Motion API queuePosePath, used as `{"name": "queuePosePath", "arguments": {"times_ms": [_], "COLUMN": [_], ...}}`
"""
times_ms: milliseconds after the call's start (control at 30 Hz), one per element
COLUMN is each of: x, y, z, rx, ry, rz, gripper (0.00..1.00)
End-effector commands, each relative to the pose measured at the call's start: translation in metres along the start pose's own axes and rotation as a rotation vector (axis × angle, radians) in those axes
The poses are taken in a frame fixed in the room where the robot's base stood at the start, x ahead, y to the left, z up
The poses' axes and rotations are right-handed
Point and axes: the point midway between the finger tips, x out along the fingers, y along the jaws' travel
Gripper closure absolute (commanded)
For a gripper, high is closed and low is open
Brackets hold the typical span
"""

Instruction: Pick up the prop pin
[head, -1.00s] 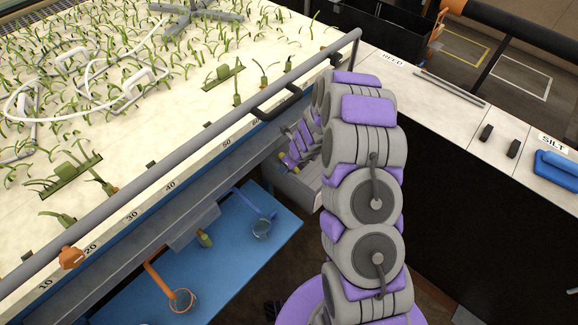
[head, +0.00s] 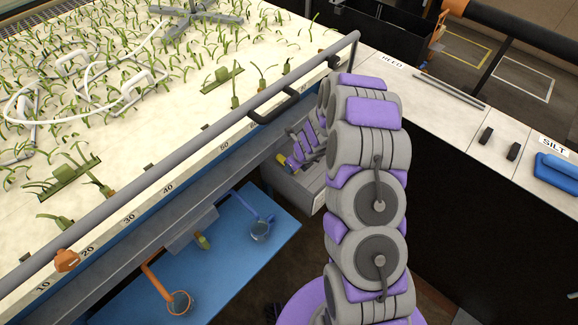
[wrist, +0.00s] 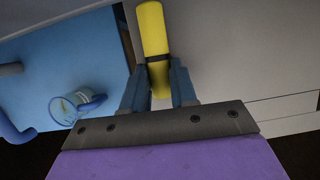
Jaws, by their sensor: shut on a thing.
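The prop pin (wrist: 152,30) is a yellow, round-ended rod with a dark band near its lower part. My gripper (wrist: 160,88) is shut on it, with one blue-grey finger on each side. The pin points away from the wrist. In the head view my gripper (head: 288,162) is small and partly dark beside the flume's side, above an open grey drawer (head: 310,190). A yellow bit of the pin (head: 281,157) shows at its tip. Most of the pin is hidden in that view.
A blue shelf (head: 235,272) lies below the flume, with a blue ring holder (head: 259,230) and an orange ring holder (head: 178,300). A grey rail (head: 200,140) runs along the planted bed. A white counter (head: 450,95) stands at right.

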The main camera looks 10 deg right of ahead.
Motion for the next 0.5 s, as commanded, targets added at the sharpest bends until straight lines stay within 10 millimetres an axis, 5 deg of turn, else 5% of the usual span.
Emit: {"name": "queuePosePath", "arguments": {"times_ms": [500], "x": [-0.036], "y": [0.006], "z": [0.018], "rx": [-0.002], "ry": [0.003], "rz": [-0.009], "gripper": [1.0]}}
